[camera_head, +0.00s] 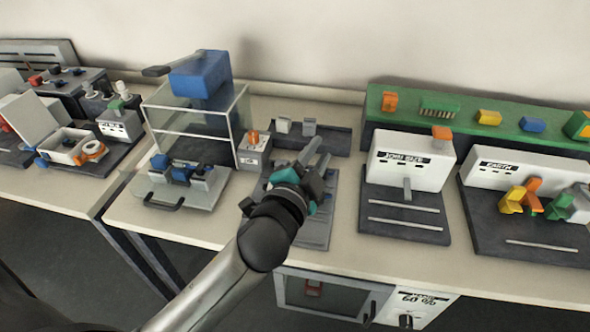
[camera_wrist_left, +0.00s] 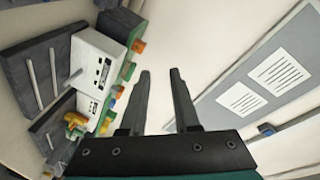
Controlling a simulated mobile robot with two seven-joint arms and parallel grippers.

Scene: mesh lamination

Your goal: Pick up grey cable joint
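My left gripper (camera_head: 318,153) is above the middle of the workbench in the head view, its fingers pointing to the back. In the left wrist view its two fingers (camera_wrist_left: 160,74) are apart with nothing between them. A small grey block (camera_head: 309,127), which may be the grey cable joint, stands on a dark tray (camera_head: 338,138) just beyond the fingertips. A paler block (camera_head: 283,124) stands left of it. I cannot tell grey blocks in the left wrist view. My right gripper is out of view.
A glass-sided case with a blue top (camera_head: 203,75) stands left of the gripper. A white box (camera_head: 410,158) on a dark base stands to the right, with a green shelf (camera_head: 460,114) behind it holding coloured blocks. A dark plate lies under my left arm.

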